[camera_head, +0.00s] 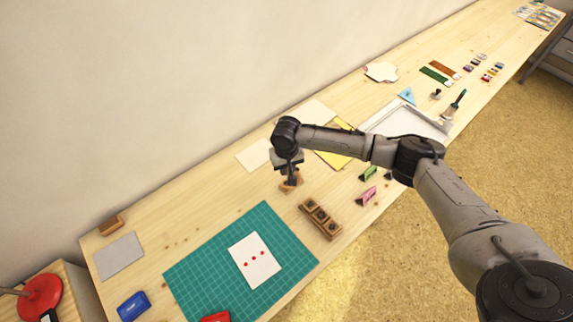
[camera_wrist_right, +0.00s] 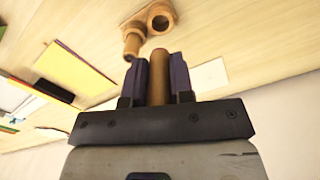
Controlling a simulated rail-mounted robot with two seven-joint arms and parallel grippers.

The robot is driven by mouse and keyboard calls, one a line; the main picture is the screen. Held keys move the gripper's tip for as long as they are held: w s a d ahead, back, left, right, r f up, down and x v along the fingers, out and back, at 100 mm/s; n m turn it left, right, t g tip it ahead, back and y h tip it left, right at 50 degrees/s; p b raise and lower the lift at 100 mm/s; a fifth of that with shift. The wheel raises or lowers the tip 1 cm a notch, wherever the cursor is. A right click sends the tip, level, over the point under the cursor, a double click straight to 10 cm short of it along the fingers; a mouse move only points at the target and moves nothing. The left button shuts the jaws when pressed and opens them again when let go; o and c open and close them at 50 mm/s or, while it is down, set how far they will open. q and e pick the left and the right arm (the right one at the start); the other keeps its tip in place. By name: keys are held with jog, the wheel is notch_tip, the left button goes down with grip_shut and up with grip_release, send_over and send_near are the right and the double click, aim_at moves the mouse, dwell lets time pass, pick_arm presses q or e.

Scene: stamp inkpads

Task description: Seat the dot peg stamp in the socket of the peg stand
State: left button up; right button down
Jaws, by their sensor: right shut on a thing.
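Ahead of the fingertips, the peg stand (camera_wrist_right: 160,20) shows a round socket with a dark opening. Another wooden peg (camera_wrist_right: 132,43) is beside that socket, at its left. The held stamp appears apart from the socket. My left gripper is not in view.
The green mat (camera_head: 190,274) bears a white card with red dots (camera_head: 254,261). A blue inkpad (camera_head: 133,306) is at left. A yellow sheet (camera_head: 336,160) lies behind the arm.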

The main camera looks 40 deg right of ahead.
jog(key=shift+f+b, duration=0.65)
jog(key=shift+f, duration=2.2)
jog(key=shift+p, duration=0.35)
